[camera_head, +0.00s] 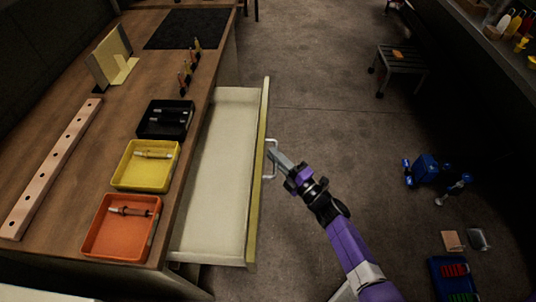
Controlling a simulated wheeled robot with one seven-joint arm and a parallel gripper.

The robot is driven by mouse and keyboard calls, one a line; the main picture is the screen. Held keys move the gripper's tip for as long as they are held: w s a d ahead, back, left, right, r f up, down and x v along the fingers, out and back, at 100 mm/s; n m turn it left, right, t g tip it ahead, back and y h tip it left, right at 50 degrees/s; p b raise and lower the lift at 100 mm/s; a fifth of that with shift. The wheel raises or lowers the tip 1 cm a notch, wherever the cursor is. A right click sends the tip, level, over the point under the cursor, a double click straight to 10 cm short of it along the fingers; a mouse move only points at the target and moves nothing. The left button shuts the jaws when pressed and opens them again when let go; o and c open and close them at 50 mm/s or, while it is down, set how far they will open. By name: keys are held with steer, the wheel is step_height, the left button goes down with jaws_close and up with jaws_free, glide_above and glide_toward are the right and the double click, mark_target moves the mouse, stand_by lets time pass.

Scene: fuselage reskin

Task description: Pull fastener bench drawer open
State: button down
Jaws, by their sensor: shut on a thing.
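The bench drawer (218,180) stands pulled out from the right side of the wooden bench, with its pale, empty inside showing. Its front panel (256,200) has a yellowish edge, and a light bar handle (270,158) sits on the outer face. My gripper (274,156) reaches in from the lower right and is shut on the handle. The fingertips are small in this view and partly cover the handle.
On the bench (75,165) are an orange tray (95,253), a yellow tray (122,182), a black tray (150,132) and a drilled strip (50,170). A low stool (403,60) and blue tools (425,168) stand on the floor to the right. Floor beside the drawer is clear.

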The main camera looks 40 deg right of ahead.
steer(key=shift+f, duration=0.1)
steer(key=c, duration=1.8)
jaws_free()
steer(key=shift+o, duration=0.2)
steer(key=shift+s, duration=0.1)
steer(key=s, duration=0.7)
steer(key=shift+s+f+b, duration=0.25)
steer(key=shift+f+b, duration=0.2)
